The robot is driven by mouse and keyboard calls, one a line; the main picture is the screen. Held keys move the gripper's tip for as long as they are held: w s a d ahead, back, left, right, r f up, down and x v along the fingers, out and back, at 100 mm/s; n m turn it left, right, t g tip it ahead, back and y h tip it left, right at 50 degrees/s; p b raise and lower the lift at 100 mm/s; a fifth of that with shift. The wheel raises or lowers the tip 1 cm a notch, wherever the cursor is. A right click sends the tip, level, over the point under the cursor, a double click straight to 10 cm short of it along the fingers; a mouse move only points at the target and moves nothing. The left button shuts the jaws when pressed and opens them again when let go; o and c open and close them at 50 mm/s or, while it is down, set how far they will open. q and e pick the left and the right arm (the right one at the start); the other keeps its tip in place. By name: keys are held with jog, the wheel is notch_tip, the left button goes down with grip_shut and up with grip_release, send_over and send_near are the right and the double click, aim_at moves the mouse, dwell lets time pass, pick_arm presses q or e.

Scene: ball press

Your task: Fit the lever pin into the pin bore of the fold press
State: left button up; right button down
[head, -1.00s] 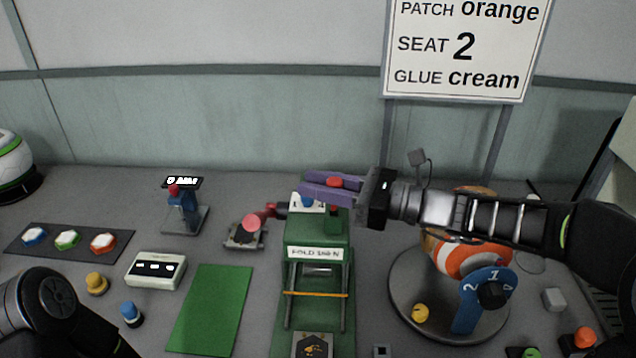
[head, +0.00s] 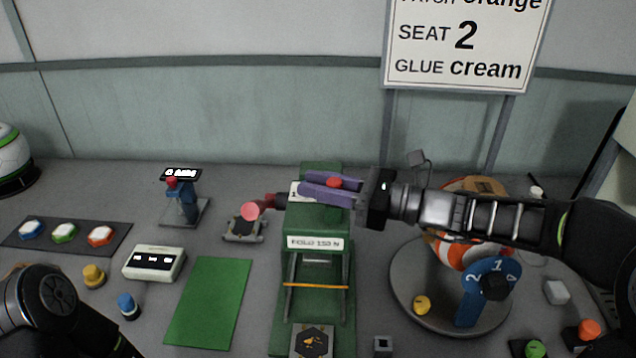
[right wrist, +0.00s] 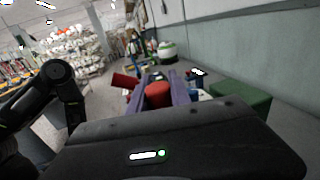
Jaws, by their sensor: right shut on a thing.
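The green fold press (head: 317,224) stands at the centre of the head view, with a "FOLD 150 N" label on its front. My right gripper (head: 332,187) is over the top of the press, its purple fingers pointing left. It is shut on a red piece, which I take to be the lever pin (head: 334,182); it also shows between the fingers in the right wrist view (right wrist: 158,93). The fingers hide part of the press top. The pin bore cannot be made out, nor whether the pin touches it. My left gripper is out of view; only its arm shows.
A dark red cylinder (head: 271,201) and a pink-red disc (head: 250,210) on a small stand are left of the press. A green mat (head: 208,303) lies nearer. A round turntable (head: 402,302) with an orange-and-white ball stands right. A blue stand (head: 187,205) is back left.

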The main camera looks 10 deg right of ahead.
jog(key=shift+f+b, duration=0.5)
jog(key=shift+f, duration=0.3)
jog(key=c, duration=1.1)
grip_release()
jog(key=shift+d, duration=0.1)
jog(key=v, duration=0.7)
jog(key=shift+s+d+b, duration=0.2)
jog(key=shift+d+b, duration=0.05)
jog(key=shift+b, duration=0.15)
jog(key=shift+r, duration=0.15)
